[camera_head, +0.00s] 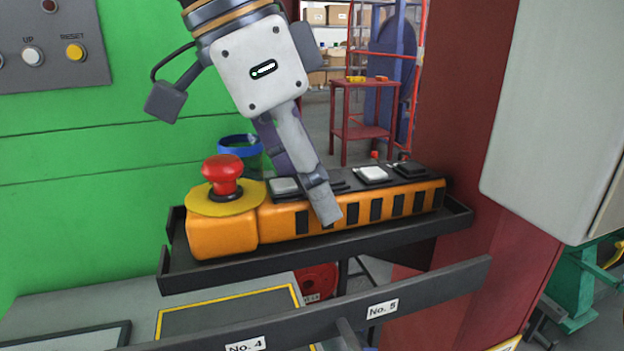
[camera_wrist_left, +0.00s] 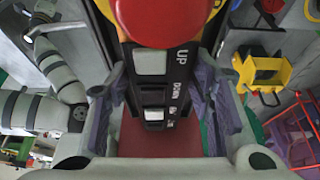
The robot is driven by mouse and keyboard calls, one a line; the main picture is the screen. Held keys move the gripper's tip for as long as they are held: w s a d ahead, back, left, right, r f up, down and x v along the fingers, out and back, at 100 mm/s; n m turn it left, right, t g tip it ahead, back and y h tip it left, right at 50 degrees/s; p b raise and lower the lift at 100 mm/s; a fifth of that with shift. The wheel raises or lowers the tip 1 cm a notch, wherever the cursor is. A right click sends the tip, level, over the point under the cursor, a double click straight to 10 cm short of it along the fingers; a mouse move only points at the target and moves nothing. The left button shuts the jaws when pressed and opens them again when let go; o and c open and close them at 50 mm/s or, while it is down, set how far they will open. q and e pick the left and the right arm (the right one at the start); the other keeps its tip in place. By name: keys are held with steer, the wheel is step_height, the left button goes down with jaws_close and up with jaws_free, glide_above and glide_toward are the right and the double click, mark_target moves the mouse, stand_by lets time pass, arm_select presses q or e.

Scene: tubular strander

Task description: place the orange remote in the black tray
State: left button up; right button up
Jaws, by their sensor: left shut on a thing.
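The orange remote (camera_head: 225,238) has a red mushroom button on a yellow collar at its left end and black and white buttons along its dark top. It lies lengthwise within the outline of the black tray (camera_head: 190,279). I cannot tell whether its underside touches the tray floor. My left gripper (camera_head: 325,205) comes down from above and is shut on the remote near its middle; the far finger is mostly hidden. In the left wrist view the remote's button face (camera_wrist_left: 151,62) sits between the fingers. My right gripper is not in view.
A ledge labelled No. 4 and No. 5 (camera_head: 420,292) runs in front of the tray. A green panel (camera_head: 80,200) stands behind on the left, with a grey button box (camera_head: 50,60) above. A dark red post (camera_head: 470,150) and a pale cabinet (camera_head: 560,110) stand on the right.

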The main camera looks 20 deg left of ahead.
arm_select(q)
steer(key=o, duration=1.6)
steer(key=shift+f, duration=0.1)
steer(key=v, duration=1.2)
steer(key=shift+p, duration=0.4)
